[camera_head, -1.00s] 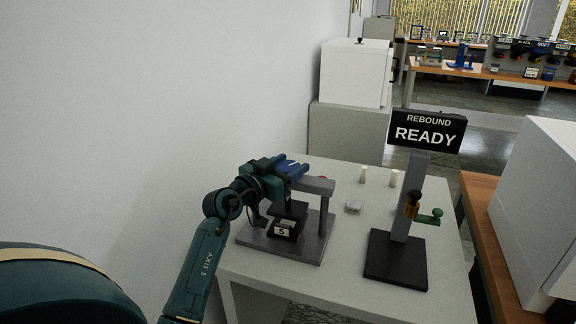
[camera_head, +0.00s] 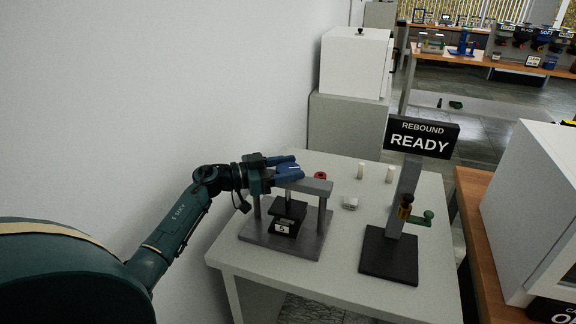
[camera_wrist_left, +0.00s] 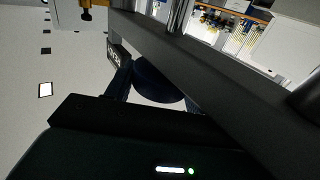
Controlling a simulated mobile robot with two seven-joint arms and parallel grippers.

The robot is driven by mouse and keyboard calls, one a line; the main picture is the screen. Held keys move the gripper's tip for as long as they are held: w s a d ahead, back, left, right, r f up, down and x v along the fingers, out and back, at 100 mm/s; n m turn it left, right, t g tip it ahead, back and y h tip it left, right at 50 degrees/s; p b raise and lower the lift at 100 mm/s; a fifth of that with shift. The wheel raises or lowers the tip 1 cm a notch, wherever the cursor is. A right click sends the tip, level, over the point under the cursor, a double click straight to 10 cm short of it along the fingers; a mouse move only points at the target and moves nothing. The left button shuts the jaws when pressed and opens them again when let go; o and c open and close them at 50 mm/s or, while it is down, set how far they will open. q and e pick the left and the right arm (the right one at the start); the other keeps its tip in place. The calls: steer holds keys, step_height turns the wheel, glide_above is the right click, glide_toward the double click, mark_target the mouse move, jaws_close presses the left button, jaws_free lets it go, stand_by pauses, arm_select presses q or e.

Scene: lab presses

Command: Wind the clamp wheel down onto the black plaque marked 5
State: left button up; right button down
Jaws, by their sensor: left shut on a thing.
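The clamp press (camera_head: 312,186) is a grey frame with posts and a crossbar, standing on the table. Under it lies the black plaque (camera_head: 281,230), with a white label reading 5. The clamp's dark pad (camera_head: 290,209) is just above or on the plaque; I cannot tell whether they touch. My left gripper (camera_head: 287,168) reaches in from the left above the crossbar. It is shut on the dark blue clamp wheel (camera_wrist_left: 158,82), which shows between its fingers in the left wrist view. In the head view the fingers largely hide the wheel. My right gripper is not in view.
A wall bounds the left.

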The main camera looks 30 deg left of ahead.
arm_select(q)
steer(key=shift+m+g+h, duration=0.5)
steer(key=shift+h, duration=0.1)
steer(key=o, duration=1)
steer(key=shift+c, duration=0.2)
